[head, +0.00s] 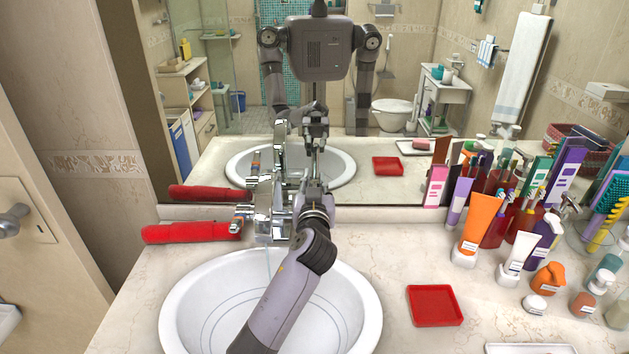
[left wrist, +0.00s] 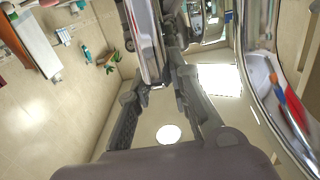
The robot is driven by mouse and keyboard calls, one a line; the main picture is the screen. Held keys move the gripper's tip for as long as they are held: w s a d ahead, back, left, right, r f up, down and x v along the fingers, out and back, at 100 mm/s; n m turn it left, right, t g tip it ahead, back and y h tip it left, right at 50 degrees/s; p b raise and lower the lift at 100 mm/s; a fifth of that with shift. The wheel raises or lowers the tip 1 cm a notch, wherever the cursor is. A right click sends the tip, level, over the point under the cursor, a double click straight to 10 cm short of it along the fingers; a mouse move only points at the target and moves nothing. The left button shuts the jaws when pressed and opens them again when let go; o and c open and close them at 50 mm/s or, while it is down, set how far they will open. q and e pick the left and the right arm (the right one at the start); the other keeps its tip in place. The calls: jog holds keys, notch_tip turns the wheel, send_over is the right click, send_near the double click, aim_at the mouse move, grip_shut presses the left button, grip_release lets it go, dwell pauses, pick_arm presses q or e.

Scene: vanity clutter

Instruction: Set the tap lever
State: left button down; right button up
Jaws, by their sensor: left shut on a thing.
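The chrome tap (head: 264,212) stands at the back rim of the white basin (head: 190,310), in front of the mirror. My left arm reaches over the basin. My left gripper (head: 312,188) is at the right side of the tap, near its upper part, and partly hides it. In the left wrist view, a shiny chrome bar, seemingly the tap lever (left wrist: 148,45), runs between the fingers of my left gripper (left wrist: 160,95), which are shut on it. The exact contact is hard to see. A faint thin line, perhaps water, hangs below the spout. My right gripper is not in view.
A red tray (head: 435,306) lies right of the basin. Several tubes and bottles, including an orange tube (head: 478,225), crowd the right side. The mirror (head: 385,140) behind reflects me and the room.

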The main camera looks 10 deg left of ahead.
pick_arm(q)
jog(key=w+g+p, duration=0.1)
jog(key=p, duration=0.1)
jog(key=w+g+p, duration=0.1)
jog(key=p, duration=0.1)
jog(key=w+g+p, duration=0.1)
jog(key=p, duration=0.2)
jog(key=shift+w+a+r+h, duration=0.25)
jog(key=shift+a+r+h, duration=0.05)
jog(key=shift+a+r, duration=0.05)
jog(key=shift+f, duration=0.25)
jog(key=c, duration=1.4)
grip_release()
jog(key=shift+w, duration=0.15)
jog(key=shift+c, duration=0.2)
notch_tip(320, 180, up, 10)
